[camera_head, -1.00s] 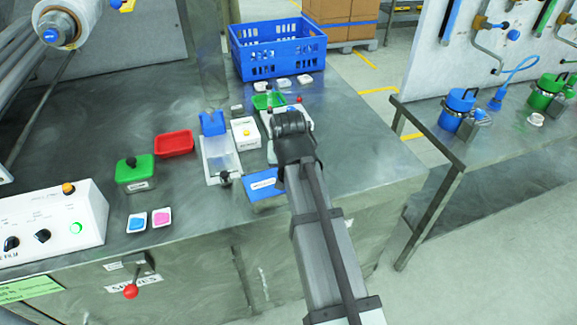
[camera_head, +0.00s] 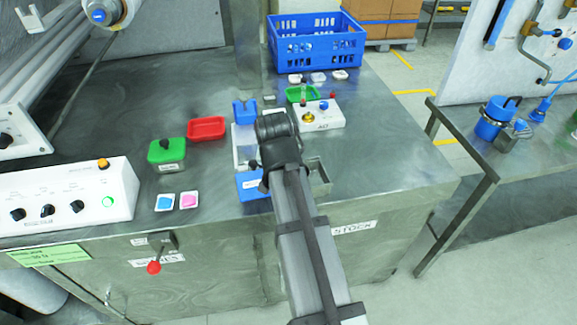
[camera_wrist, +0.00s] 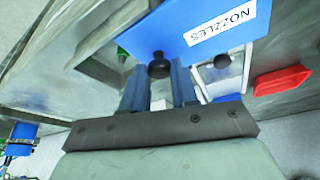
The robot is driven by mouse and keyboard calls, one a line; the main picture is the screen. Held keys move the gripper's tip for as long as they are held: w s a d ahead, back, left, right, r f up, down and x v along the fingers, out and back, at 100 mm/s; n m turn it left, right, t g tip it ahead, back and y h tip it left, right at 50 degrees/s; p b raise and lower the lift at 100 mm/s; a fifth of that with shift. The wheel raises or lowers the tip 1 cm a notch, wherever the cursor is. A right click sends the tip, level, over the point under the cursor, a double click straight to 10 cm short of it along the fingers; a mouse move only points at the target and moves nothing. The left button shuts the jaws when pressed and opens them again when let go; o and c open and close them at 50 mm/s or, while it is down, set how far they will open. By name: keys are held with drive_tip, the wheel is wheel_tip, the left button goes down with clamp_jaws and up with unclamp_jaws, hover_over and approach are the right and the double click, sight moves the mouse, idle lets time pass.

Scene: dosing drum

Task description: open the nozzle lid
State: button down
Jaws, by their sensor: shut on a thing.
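The nozzle lid is a blue plate with a white NOZZLES label (camera_wrist: 200,28) and a black knob (camera_wrist: 158,66) in the wrist view. My gripper (camera_wrist: 159,80) is shut on this knob, one finger on each side. In the head view the blue lid (camera_head: 251,186) shows left of my arm, partly covered by it. An open metal box (camera_head: 319,176) shows right of my arm, with the lid off to its left. Its inside is too small to make out. My fingers are hidden in the head view.
Left of the lid are a green-lidded box (camera_head: 167,152), a red tray (camera_head: 207,128) and two small colour dishes (camera_head: 164,202). A white button box (camera_head: 320,116) and a blue crate (camera_head: 315,42) stand behind. The right front of the table is bare.

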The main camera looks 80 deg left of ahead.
drive_tip(key=c, duration=0.8)
unclamp_jaws()
drive_tip(key=shift+c, duration=0.2)
drive_tip(key=shift+r, duration=0.1)
drive_tip(key=v, duration=1.3)
drive_tip(key=shift+r, duration=0.3)
